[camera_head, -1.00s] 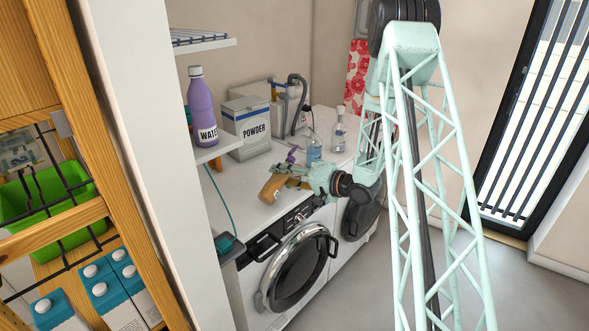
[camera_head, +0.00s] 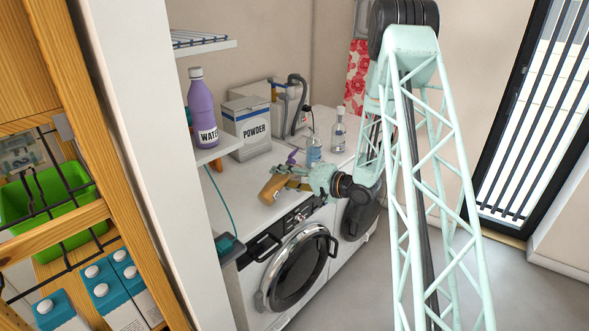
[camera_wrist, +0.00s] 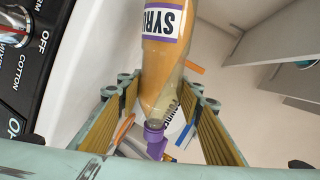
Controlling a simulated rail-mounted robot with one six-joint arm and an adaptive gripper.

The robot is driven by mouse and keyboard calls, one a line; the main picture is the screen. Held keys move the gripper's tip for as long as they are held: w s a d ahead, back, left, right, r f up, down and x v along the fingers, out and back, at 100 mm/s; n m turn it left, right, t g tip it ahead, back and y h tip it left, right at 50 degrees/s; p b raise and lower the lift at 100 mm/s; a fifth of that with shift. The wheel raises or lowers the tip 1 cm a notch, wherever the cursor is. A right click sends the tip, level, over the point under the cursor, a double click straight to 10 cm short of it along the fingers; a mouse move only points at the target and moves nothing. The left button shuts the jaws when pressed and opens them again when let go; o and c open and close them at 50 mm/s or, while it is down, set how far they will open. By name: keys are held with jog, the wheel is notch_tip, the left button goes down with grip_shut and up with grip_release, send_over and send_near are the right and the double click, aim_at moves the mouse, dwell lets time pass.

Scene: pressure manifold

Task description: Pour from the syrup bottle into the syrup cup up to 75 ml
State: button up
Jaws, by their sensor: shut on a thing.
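The syrup bottle (camera_head: 271,189), with amber contents, is held tilted above the front edge of the white counter. In the wrist view the bottle (camera_wrist: 160,70) has a purple-bordered label with partly visible lettering, and it narrows towards a purple part (camera_wrist: 155,142) at its lower end. My gripper (camera_head: 290,174) is shut on the bottle; its two ribbed fingers (camera_wrist: 163,112) flank the narrowing part in the wrist view. A pale round thing with lettering lies partly hidden behind it. I cannot tell whether that is the syrup cup, and no stream or fill level is visible.
A purple water bottle (camera_head: 202,108) stands on a small shelf, beside a powder box (camera_head: 247,127) on the counter. Two clear bottles (camera_head: 314,150) (camera_head: 338,132) stand behind my gripper. A washing machine (camera_head: 296,268) is below.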

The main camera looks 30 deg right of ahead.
jog(key=shift+w+d+m+p, duration=0.25)
jog(key=shift+m+p, duration=0.35)
jog(key=shift+p, duration=0.95)
dwell(1.0)
jog(key=shift+r+p, duration=0.15)
jog(key=shift+p, duration=0.3)
dwell(0.8)
jog(key=shift+s+f+b, duration=0.1)
jog(key=shift+f+b, duration=0.15)
jog(key=shift+b, duration=0.6)
jog(key=b, duration=0.1)
jog(key=n+b, duration=0.1)
jog(key=b, duration=0.1)
jog(key=shift+s+a, duration=0.15)
jog(key=shift+a, duration=0.1)
jog(key=shift+d+r+n+b, duration=0.1)
jog(key=shift+r+n+b, duration=0.45)
jog(key=shift+r+n, duration=0.3)
jog(key=shift+r+t+h+b, duration=0.15)
jog(key=shift+t+h+b, duration=0.15)
jog(key=shift+b, duration=0.05)
jog(key=shift+w+d+r+n+t+h+b, duration=0.25)
jog(key=shift+r+n+b, duration=0.35)
jog(key=shift+n+b, duration=0.5)
jog(key=shift+w+d+r+n+t+h+b, duration=0.25)
jog(key=shift+r+n+b, duration=0.35)
jog(key=shift+b, duration=0.75)
